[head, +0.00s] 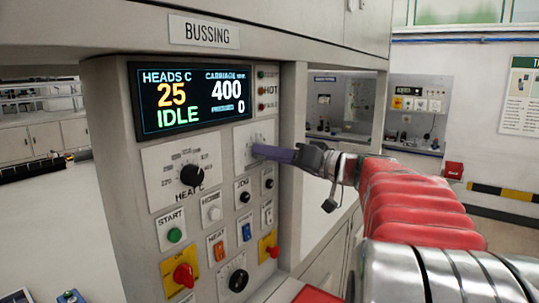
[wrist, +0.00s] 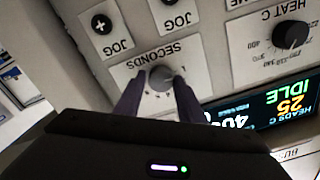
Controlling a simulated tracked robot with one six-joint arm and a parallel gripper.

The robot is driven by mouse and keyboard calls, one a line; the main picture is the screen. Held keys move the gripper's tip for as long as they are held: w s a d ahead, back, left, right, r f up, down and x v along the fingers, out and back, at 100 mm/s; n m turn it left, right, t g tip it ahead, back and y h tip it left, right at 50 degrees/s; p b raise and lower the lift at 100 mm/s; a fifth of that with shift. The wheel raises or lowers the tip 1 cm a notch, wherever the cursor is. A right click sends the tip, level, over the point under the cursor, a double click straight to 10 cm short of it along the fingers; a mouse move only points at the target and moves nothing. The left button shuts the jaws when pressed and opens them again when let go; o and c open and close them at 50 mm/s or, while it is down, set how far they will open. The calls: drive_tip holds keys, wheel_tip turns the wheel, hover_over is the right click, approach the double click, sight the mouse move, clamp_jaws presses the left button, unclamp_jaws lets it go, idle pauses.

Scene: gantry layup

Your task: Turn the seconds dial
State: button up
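The seconds dial (wrist: 161,77) is a grey round knob on a white plate labelled SECONDS, upside down in the wrist view. My gripper (wrist: 161,80) has its two dark purple fingers apart, one on each side of the dial. The fingertips are close to the knob's sides; whether they touch it I cannot tell. In the head view my gripper (head: 255,150) reaches in from the right to the dial's plate (head: 242,136), and its fingers hide the dial.
A display (head: 192,100) above reads 25, 400, 0 and IDLE. The HEAT C dial (head: 191,175) is to the left. JOG buttons (head: 244,197), a green START button (head: 174,235) and red knobs (head: 184,276) sit below. A panel post (head: 292,150) stands close on the right.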

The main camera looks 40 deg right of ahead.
drive_tip(key=o, duration=0.3)
drive_tip(key=shift+r, duration=0.1)
drive_tip(key=shift+o, duration=0.2)
drive_tip(key=shift+s, duration=0.1)
drive_tip(key=v, duration=1.3)
drive_tip(key=shift+s+d, duration=0.15)
drive_tip(key=shift+s, duration=0.15)
